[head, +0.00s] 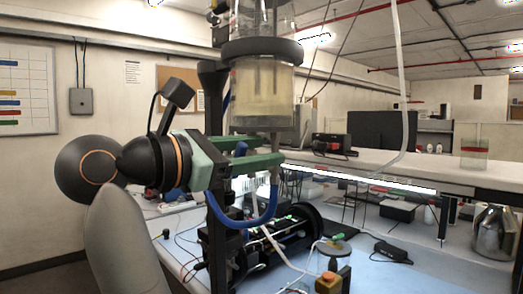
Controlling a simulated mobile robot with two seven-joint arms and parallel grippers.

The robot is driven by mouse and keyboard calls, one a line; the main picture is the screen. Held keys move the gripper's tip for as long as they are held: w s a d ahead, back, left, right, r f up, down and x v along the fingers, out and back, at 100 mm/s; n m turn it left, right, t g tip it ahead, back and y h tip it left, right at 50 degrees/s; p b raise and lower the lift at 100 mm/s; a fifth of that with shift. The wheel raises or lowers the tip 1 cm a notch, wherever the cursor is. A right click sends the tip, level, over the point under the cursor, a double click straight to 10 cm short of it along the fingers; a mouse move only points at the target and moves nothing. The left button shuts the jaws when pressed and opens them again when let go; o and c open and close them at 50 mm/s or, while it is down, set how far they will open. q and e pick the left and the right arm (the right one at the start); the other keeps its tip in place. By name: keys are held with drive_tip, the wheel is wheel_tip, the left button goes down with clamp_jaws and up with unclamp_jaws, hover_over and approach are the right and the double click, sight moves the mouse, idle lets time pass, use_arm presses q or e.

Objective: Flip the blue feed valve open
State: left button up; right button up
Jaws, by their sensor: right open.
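A small blue part (240,150), which looks like the blue feed valve's handle, shows below the clear cylinder (262,97) of pale yellow liquid. It is small and partly hidden, so I cannot tell its position. My right gripper (266,151) has two green fingers pointing right, apart and open. The blue part shows between them; I cannot tell whether they touch it. A thin outlet tube (275,145) hangs from the cylinder's base near the fingertips. A blue hose (241,222) loops below the fingers. My left gripper is not in view.
A black stand (213,100) and ring (262,51) hold the cylinder close to my gripper. On the blue bench lie black apparatus (290,235), an orange-buttoned box (328,282) and a black adapter (392,252). A steel vessel (492,232) stands right. Bare bench shows at the front right.

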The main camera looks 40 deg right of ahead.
clamp_jaws()
idle(0.3)
idle(0.3)
